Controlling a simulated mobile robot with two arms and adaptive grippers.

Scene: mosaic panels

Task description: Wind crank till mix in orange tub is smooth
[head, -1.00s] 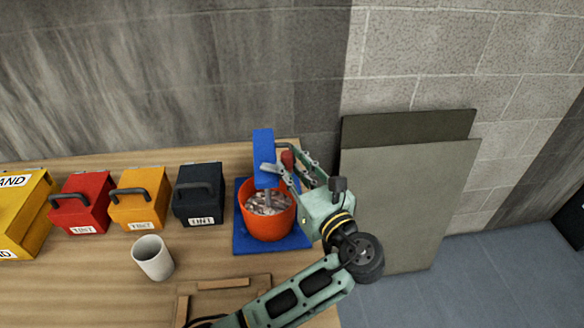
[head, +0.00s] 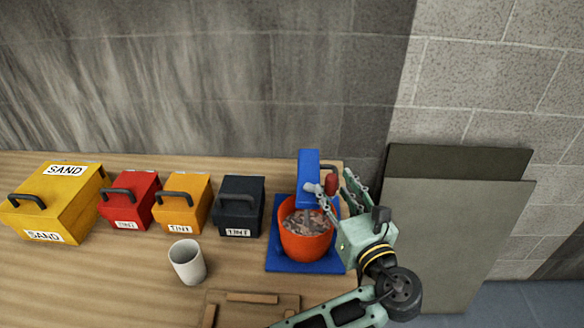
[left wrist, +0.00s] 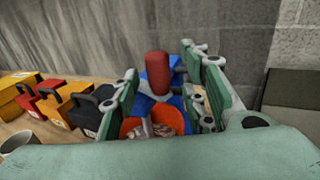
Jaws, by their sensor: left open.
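The orange tub (head: 305,242) stands on the blue base (head: 288,266) of a mixing stand at the table's right end. The mix (head: 306,222) in it looks lumpy, with grey and brownish patches. A blue upright (head: 308,170) rises over the tub, and the crank's red knob (head: 331,184) shows beside it. My left gripper (head: 334,190) is open, with its fingers on either side of the red knob. In the left wrist view the knob (left wrist: 158,72) stands between the spread fingers, with no clear contact. My right gripper is not in view.
A yellow sand box (head: 55,205) and red (head: 130,200), orange (head: 182,203) and black (head: 238,207) tint boxes line the table. A white cup (head: 187,262) and a wooden frame (head: 252,297) are in front. Grey panels (head: 455,235) lean on the wall at right.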

